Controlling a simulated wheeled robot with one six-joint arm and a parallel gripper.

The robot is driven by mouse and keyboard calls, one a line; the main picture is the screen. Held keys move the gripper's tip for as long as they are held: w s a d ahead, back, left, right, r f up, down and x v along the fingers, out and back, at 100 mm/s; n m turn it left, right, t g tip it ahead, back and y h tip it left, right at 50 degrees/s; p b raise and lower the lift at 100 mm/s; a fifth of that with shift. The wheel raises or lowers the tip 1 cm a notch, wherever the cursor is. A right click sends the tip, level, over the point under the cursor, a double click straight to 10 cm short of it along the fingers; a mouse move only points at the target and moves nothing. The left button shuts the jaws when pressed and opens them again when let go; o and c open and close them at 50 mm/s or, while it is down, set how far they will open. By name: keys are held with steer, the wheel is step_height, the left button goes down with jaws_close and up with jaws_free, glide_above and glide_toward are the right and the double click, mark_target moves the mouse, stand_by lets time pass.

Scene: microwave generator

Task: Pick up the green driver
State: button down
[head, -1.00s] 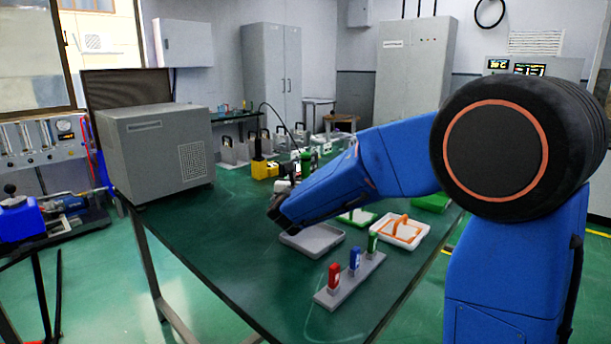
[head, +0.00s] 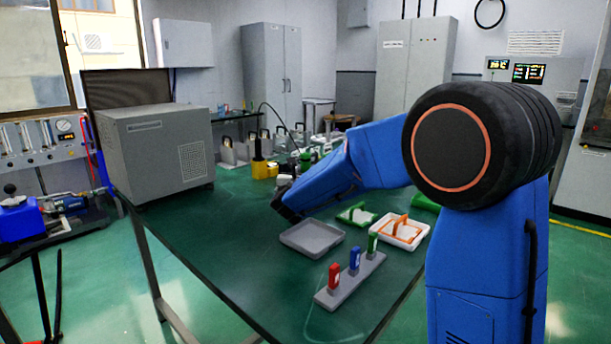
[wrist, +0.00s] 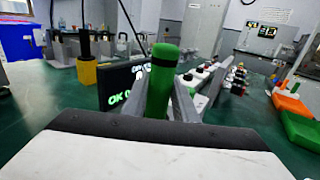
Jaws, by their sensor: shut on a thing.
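The green driver (wrist: 163,68) stands upright in the middle of the wrist view, a green cylinder with a black band near its top. My gripper (wrist: 173,98) is shut on it, with one grey finger on each side. The driver's lower end is hidden behind the gripper body. In the head view my blue arm hides the gripper and what it holds.
A black display with green letters (wrist: 121,88) stands close behind the driver. A grey tray (head: 312,238), a rack with red, blue and green pieces (head: 350,282) and a white tray with an orange handle (head: 401,233) sit nearer on the green table.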

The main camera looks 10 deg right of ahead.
mark_target(305, 153)
steer(key=shift+r, duration=0.1)
step_height(305, 153, up, 10)
steer(key=shift+f, duration=0.1)
stand_by(0.4)
steer(key=shift+s, duration=0.1)
